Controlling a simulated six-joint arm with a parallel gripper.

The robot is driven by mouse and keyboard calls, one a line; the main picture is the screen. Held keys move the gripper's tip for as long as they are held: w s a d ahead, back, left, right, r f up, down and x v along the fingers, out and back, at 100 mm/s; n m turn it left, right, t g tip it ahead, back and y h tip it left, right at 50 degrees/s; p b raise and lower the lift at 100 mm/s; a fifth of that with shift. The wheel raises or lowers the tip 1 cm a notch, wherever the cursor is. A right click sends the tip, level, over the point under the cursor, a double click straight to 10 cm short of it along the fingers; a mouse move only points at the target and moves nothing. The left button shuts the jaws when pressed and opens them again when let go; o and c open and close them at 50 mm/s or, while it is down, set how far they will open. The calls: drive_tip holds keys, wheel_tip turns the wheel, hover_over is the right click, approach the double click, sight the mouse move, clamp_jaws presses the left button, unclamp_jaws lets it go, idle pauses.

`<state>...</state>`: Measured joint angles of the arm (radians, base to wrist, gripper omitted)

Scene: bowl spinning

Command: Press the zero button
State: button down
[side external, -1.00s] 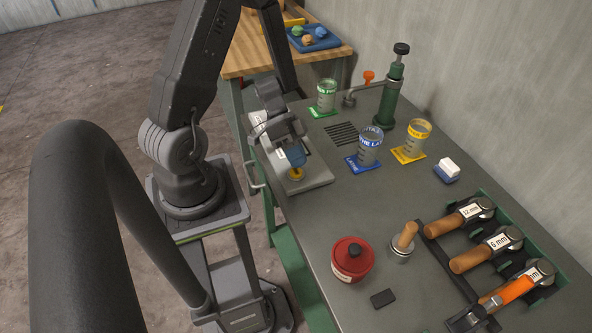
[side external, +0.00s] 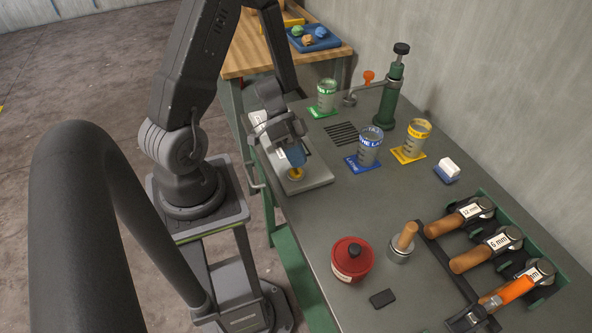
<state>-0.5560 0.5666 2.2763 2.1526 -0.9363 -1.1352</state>
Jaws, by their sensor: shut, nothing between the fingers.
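A yellow round button (side external: 296,174) sits on a light grey plate (side external: 318,180) at the near left part of the bench. No label reading zero can be made out on it. My gripper (side external: 297,164) is shut and points down right over the yellow button. Its blue fingertips hide the back of the button, and I cannot tell whether they touch it. Nothing shows between the fingers.
A blue-labelled glass (side external: 369,150), a yellow-labelled glass (side external: 417,137) and a green-labelled glass (side external: 326,96) stand on coloured mats behind. A red lidded pot (side external: 352,262) and wooden-handled tools (side external: 470,260) lie nearer the front right.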

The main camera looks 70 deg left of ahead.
sight(298, 170)
drive_tip(key=shift+f, duration=0.1)
idle(0.7)
drive_tip(key=shift+f, duration=0.35)
drive_tip(key=shift+f, duration=0.45)
idle(0.7)
drive_tip(key=shift+r, duration=0.9)
drive_tip(key=shift+r, duration=2.5)
